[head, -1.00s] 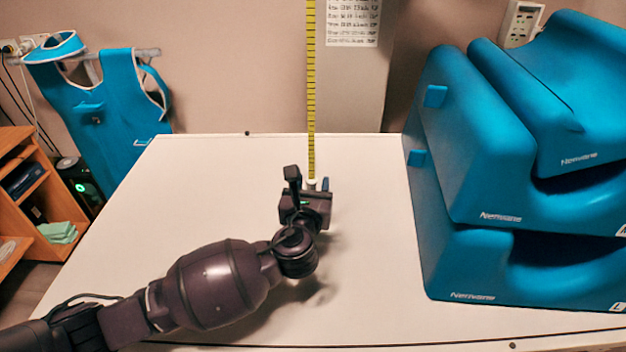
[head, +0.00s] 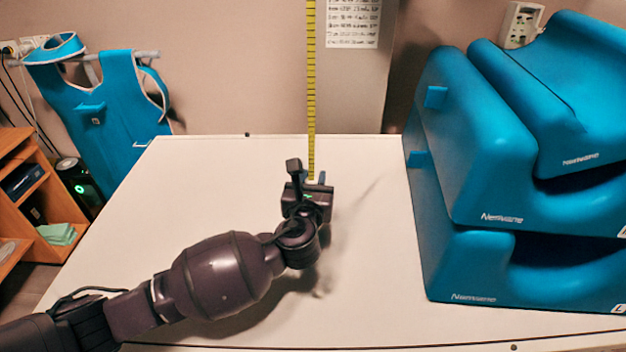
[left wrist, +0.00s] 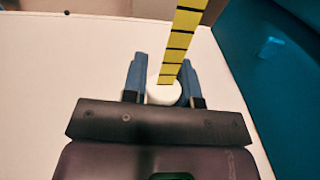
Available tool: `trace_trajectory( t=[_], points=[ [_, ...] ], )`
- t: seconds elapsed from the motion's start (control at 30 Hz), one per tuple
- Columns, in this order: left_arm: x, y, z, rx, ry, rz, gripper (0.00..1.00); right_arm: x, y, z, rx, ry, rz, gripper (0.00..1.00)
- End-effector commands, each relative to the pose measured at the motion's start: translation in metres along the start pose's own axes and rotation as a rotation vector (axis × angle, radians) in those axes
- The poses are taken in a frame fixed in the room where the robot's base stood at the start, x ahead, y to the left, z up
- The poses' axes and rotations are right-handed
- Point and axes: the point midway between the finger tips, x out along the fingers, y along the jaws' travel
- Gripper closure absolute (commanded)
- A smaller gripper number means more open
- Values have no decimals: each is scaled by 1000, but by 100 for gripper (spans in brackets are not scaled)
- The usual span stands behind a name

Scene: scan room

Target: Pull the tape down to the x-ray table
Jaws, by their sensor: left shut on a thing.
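In the left wrist view, the tape (left wrist: 182,40) ends at a round white end piece (left wrist: 163,94). The blue fingers of my left gripper (left wrist: 163,85) are closed on either side of this end piece. In the head view the end piece is hidden. The exact gap between gripper and tabletop is hard to tell. My right gripper is not seen.
Large blue foam blocks (head: 465,265) are stacked on the table's right side. A blue apron (head: 120,115) hangs at the back left, beside a wooden shelf (head: 20,190). The table's left and middle are clear apart from my arm.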

Motion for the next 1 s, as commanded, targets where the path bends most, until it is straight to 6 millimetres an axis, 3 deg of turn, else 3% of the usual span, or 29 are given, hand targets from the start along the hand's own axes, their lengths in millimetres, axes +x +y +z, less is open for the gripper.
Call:
trace_trajectory(
  t=[0.13, 0.37, 0.63, 0.67, 0.77, 1.0],
  points=[
    [0, 0, -12, 1, 3, 1, 100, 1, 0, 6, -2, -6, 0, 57],
    [-1, 0, -51, -1, 7, 0, 100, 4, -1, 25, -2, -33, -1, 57],
    [0, 0, -50, 0, 3, 0, 100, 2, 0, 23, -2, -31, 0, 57],
    [0, 0, -49, 0, 2, 0, 72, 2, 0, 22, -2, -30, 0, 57],
    [0, 0, -49, 0, 2, 0, 56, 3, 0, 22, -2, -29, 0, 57],
    [0, 0, -48, 0, 1, 0, 53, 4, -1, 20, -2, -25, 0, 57]
  ],
)
